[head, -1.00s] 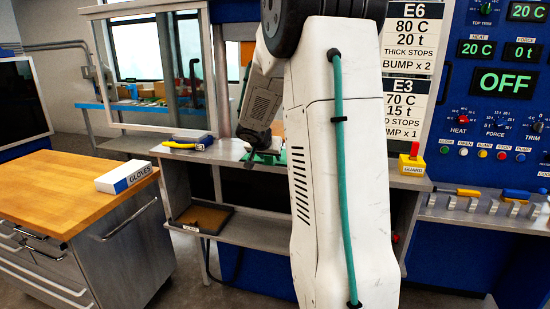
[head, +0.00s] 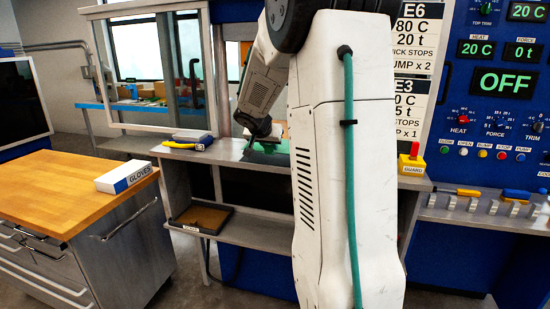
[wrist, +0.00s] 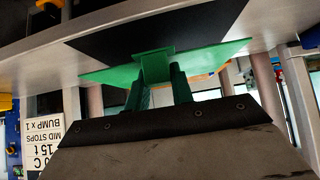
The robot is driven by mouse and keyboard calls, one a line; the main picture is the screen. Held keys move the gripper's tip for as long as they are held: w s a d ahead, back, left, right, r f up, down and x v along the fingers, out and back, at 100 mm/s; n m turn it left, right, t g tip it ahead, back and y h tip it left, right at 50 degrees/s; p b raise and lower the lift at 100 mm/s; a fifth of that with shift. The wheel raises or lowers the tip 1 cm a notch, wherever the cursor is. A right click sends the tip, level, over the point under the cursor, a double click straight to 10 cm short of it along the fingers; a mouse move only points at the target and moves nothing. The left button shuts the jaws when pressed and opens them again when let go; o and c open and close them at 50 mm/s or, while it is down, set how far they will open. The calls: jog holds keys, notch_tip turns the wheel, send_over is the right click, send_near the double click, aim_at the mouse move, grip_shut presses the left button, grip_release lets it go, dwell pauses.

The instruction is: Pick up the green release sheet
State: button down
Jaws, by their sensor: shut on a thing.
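The green release sheet (wrist: 215,55) is a thin flat sheet with a raised tab, seen in the wrist view across the middle. My gripper (wrist: 157,78) has green fingers and is shut on the sheet's tab. In the head view my gripper (head: 258,138) is at the grey bench behind my arm, with a little of the green sheet (head: 268,148) showing below it. My arm hides part of the sheet and the bench around it. I cannot tell how high the sheet is above the bench.
A black square (wrist: 150,28) on a pale surface shows beside the sheet in the wrist view. A yellow-handled tool (head: 185,145) lies on the bench to the left. A red button on a yellow guard box (head: 411,160) stands right. A glove box (head: 124,177) sits on the wooden cabinet.

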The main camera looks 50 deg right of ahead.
jog(key=shift+r, duration=2.05)
jog(key=shift+a, duration=0.1)
jog(key=s+a, duration=0.4)
jog(key=a, duration=0.5)
jog(key=shift+w, duration=0.1)
